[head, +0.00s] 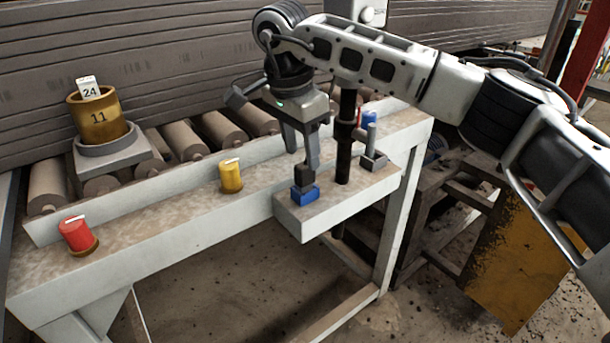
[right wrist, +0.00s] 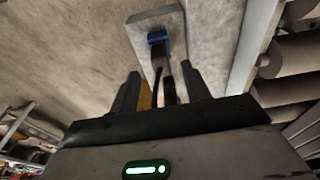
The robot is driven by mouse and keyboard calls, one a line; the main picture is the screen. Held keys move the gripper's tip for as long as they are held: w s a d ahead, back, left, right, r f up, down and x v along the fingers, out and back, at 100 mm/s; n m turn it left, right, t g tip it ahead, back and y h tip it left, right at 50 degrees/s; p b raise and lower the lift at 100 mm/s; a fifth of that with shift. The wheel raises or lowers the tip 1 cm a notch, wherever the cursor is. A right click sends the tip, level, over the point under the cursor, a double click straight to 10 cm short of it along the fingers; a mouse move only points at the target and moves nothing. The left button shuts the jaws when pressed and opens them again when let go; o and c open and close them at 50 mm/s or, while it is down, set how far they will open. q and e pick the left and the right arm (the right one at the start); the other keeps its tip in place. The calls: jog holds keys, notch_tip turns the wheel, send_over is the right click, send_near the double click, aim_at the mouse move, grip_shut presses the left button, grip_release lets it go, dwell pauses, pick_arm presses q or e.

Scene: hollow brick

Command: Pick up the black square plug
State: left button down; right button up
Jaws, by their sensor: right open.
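The black square plug (head: 304,175) stands upright on a blue base (head: 304,194) on the small ledge at the front of the bench. My right gripper (head: 302,158) points down just above the plug, its two fingers apart. One fingertip looks very close to the plug in the head view; whether it touches cannot be told. In the right wrist view the open fingers (right wrist: 160,70) show with the blue base (right wrist: 158,37) beyond them, and the plug (right wrist: 160,50) appears small and dark beside it. My left gripper is not in view.
A black vertical post (head: 343,135) stands close beside my right gripper. A blue cylinder (head: 369,117) and a grey block (head: 374,160) are to its right. A yellow knob (head: 231,177) and a red knob (head: 76,235) sit on the bench left. A brass cup (head: 98,117) stands behind.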

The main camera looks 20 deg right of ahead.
aim_at(303, 164)
jog(key=shift+w+d+f+p, duration=0.1)
jog(key=shift+d+f+p, duration=0.1)
jog(key=shift+f, duration=0.75)
jog(key=shift+w+d+f+p, duration=0.1)
jog(key=shift+f+p, duration=0.15)
jog(key=shift+f, duration=0.75)
jog(key=shift+d+f+p, duration=0.15)
jog(key=shift+f+p, duration=0.05)
jog(key=shift+f, duration=0.75)
grip_shut()
